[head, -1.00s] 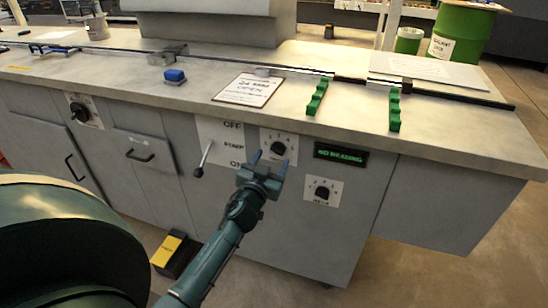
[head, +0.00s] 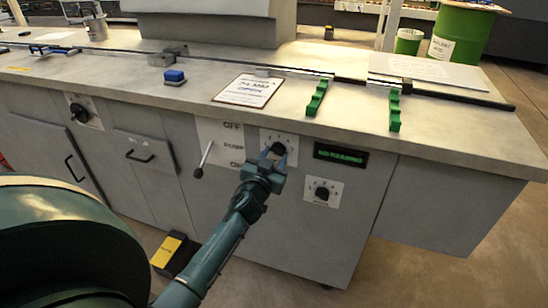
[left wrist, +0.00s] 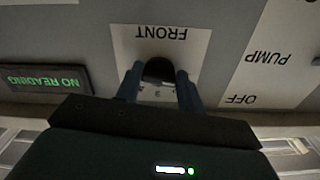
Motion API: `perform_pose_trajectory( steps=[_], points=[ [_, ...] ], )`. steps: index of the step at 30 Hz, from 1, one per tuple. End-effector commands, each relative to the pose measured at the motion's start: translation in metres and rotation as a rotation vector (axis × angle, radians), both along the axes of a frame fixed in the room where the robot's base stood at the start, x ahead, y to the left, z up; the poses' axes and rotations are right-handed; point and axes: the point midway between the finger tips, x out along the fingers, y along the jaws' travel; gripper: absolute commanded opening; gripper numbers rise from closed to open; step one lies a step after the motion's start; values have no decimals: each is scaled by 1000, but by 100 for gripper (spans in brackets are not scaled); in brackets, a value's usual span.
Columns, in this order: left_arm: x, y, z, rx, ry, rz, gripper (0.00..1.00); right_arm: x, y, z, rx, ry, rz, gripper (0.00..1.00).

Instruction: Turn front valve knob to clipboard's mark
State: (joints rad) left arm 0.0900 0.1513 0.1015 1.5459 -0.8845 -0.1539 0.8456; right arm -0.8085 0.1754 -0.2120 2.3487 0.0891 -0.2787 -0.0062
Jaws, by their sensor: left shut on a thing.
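The front valve knob (head: 279,148) is a black knob on a white plate on the grey cabinet front. In the left wrist view the knob (left wrist: 158,70) sits under the upside-down word FRONT. My left gripper (head: 276,155) has its two blue fingers on either side of the knob, shut on it; the fingers also show in the left wrist view (left wrist: 159,84). The plate's scale is partly hidden by the gripper. The clipboard (head: 247,91) lies on the worktop above, with a large line of print that is too blurred to read surely. My right gripper is not in view.
A pump lever (head: 203,160) with OFF and ON labels is left of the knob. A green-lettered display (head: 340,155) and another black knob (head: 322,193) are to the right. The worktop edge overhangs above. A yellow-topped black box (head: 174,252) is on the floor.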

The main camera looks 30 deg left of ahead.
Motion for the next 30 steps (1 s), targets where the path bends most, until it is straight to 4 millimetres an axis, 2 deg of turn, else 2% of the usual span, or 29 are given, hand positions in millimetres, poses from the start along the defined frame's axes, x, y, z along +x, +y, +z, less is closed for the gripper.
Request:
perform_pose_trajectory(
  steps=[3, 14, 30],
  points=[
    [0, 0, 0, 0, 0, 0, 15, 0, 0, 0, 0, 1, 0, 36],
    [0, 0, 0, 66, 16, 0, 15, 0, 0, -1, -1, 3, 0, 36],
    [-1, 3, 1, 504, 121, 0, 15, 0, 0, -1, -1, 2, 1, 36]
  ],
)
